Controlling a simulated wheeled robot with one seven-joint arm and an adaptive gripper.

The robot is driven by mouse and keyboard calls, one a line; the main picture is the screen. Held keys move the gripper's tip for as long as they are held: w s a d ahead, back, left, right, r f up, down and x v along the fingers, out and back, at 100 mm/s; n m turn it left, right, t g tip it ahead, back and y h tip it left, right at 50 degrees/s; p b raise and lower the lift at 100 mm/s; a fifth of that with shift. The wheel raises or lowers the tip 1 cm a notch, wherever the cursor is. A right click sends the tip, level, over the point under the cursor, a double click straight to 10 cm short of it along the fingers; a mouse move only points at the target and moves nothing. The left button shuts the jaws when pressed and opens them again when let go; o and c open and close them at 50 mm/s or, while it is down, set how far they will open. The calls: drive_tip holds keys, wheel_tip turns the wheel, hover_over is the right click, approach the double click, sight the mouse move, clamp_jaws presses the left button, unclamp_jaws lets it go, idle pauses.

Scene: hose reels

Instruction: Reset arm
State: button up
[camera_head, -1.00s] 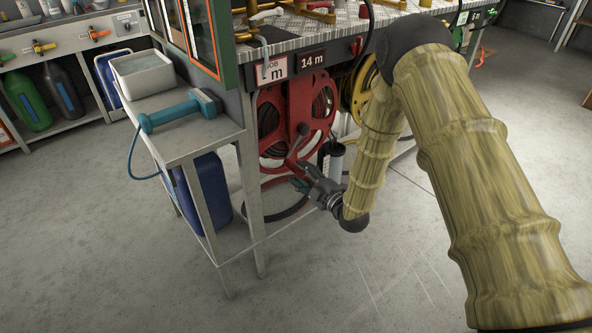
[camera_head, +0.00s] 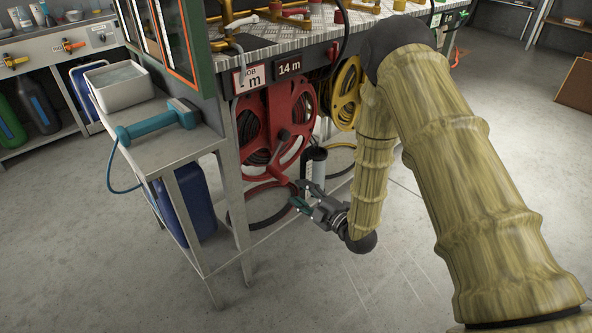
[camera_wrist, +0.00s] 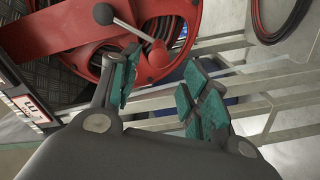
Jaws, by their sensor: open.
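My gripper (camera_head: 303,195) is open and empty in front of and below the red hose reel (camera_head: 291,110) under the bench. In the wrist view the two green-padded fingers of my gripper (camera_wrist: 158,90) stand apart with nothing between them. The fingers look apart from the handle, though the exact gap is hard to tell.
A yellow reel (camera_head: 346,93) hangs right of the red one. A grey side table (camera_head: 178,147) with a teal tool (camera_head: 158,122) and a white tub (camera_head: 118,84) is at left. Floor at front right is clear.

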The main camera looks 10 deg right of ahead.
drive_tip(key=s+d+f+m+g+h, duration=0.3)
drive_tip(key=s+f+m, duration=0.2)
drive_tip(key=s+f, duration=0.35)
drive_tip(key=s+d+f+m+g+h, duration=0.3)
drive_tip(key=s+d+f+m+h, duration=0.15)
drive_tip(key=s+f, duration=0.35)
drive_tip(key=s+d+f+m+g+h, duration=0.1)
drive_tip(key=s+d+f+m+g, duration=0.15)
drive_tip(key=s, duration=0.65)
drive_tip(key=s+d+f+m+g+h, duration=0.1)
drive_tip(key=s+f+m+g, duration=0.2)
drive_tip(key=s, duration=0.6)
drive_tip(key=s+d+f+m+g+h, duration=0.1)
drive_tip(key=s+f+m+g, duration=0.3)
drive_tip(key=s, duration=0.6)
wheel_tip(320, 180, up, 34)
drive_tip(key=p, duration=3.1)
drive_tip(key=shift+d+m+t+p, duration=0.2)
drive_tip(key=shift+m+t+p, duration=0.15)
drive_tip(key=shift+m+t, duration=0.1)
